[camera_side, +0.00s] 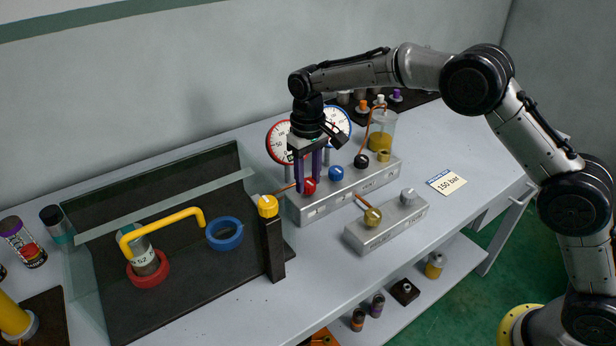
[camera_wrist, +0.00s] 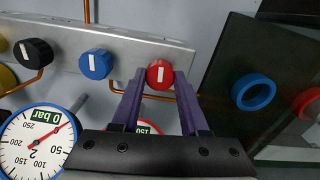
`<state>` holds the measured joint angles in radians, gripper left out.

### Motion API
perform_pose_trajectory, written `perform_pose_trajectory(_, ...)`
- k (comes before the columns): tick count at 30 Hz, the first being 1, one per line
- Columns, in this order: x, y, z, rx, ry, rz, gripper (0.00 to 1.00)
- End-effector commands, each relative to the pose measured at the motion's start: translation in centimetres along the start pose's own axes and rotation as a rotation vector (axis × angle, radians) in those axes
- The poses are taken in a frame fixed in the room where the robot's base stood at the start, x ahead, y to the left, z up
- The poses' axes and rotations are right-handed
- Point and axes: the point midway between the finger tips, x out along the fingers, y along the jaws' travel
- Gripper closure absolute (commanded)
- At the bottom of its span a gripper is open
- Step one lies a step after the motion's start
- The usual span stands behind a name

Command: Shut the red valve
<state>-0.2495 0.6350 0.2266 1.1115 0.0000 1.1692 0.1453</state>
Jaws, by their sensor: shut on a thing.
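The red valve (camera_side: 309,186) is a round red knob with a white mark, at the left end of the long grey valve block (camera_side: 352,190). It also shows in the wrist view (camera_wrist: 160,74), where its white mark runs nearly upright in the picture. My gripper (camera_side: 308,185) points down over the block. Its two purple fingers stand on either side of the red knob and are shut on it. In the wrist view my gripper (camera_wrist: 161,78) has its fingertips at the knob's left and right sides.
Beside the red knob are a blue knob (camera_side: 336,173) and a black knob (camera_side: 361,161). Two gauges (camera_side: 281,141) stand behind. A glass-walled bay (camera_side: 190,275) with a blue ring lies left. Bench to the right is mostly clear.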

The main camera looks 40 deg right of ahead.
Motion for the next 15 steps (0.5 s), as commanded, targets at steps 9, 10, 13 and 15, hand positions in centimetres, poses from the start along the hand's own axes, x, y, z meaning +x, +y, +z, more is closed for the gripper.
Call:
perform_pose_trajectory(9, -0.22, 0.00, -0.05, 0.104, 0.003, 0.000, 1.00)
perform_pose_trajectory(10, -0.22, 0.00, -0.05, 0.109, 0.003, 0.000, 1.00)
perform_pose_trajectory(13, -0.23, 0.00, -0.06, 0.118, 0.004, -0.001, 1.00)
perform_pose_trajectory(15, -0.23, 0.00, -0.06, 0.121, 0.004, -0.001, 1.00)
